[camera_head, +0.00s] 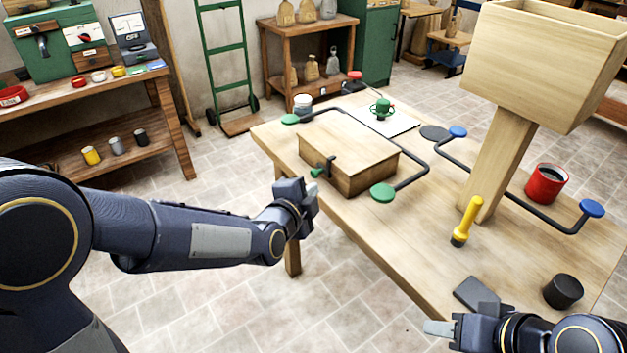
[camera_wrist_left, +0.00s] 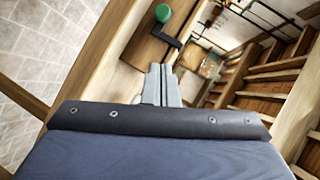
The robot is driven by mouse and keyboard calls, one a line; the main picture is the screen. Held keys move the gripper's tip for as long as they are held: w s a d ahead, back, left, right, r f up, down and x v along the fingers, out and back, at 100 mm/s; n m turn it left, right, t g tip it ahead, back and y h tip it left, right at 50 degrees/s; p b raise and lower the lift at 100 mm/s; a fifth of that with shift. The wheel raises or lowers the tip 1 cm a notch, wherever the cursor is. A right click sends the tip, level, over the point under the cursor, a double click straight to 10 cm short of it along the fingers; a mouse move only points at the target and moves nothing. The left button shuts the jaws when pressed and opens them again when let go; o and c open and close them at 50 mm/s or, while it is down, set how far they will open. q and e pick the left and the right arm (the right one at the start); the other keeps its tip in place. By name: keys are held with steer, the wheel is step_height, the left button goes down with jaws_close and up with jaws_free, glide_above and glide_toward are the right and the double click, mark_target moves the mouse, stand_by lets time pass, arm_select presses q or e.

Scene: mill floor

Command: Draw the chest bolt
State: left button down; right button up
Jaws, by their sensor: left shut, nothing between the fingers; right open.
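The wooden chest (camera_head: 345,152) stands shut on the table's left part. Its dark bolt (camera_head: 328,165) with a green knob (camera_head: 317,172) sits on the chest's front left side. In the left wrist view the green knob (camera_wrist_left: 163,12) and the black bolt (camera_wrist_left: 166,38) show just beyond my fingertips. My left gripper (camera_head: 311,196) is shut and empty, just in front of the chest, apart from the knob. My right gripper (camera_head: 460,318) is open and empty at the table's near edge, low in the head view.
A black bent rail with green end discs (camera_head: 383,193) runs around the chest. A yellow-handled tool (camera_head: 467,220), a red cup (camera_head: 546,183), a black cylinder (camera_head: 563,291) and a wooden hopper (camera_head: 540,60) stand to the right. The tabletop (camera_head: 400,240) before the chest is clear.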

mark_target(322, 171)
arm_select(q)
steer(key=shift+w+d+f, duration=0.1)
steer(key=shift+w+f, duration=0.5)
steer(key=shift+w, duration=0.8)
steer(key=shift+w+d+f, duration=0.15)
steer(key=shift+w+f, duration=0.5)
steer(key=shift+w, duration=0.7)
steer(key=shift+w+d+f, duration=0.1)
steer(key=shift+w+f, duration=0.5)
steer(key=shift+w, duration=0.8)
steer(key=w+a+b, duration=0.2)
steer(key=w, duration=0.1)
steer(key=shift+w+a, duration=0.15)
steer(key=shift+a, duration=0.1)
steer(key=shift+r, duration=0.1)
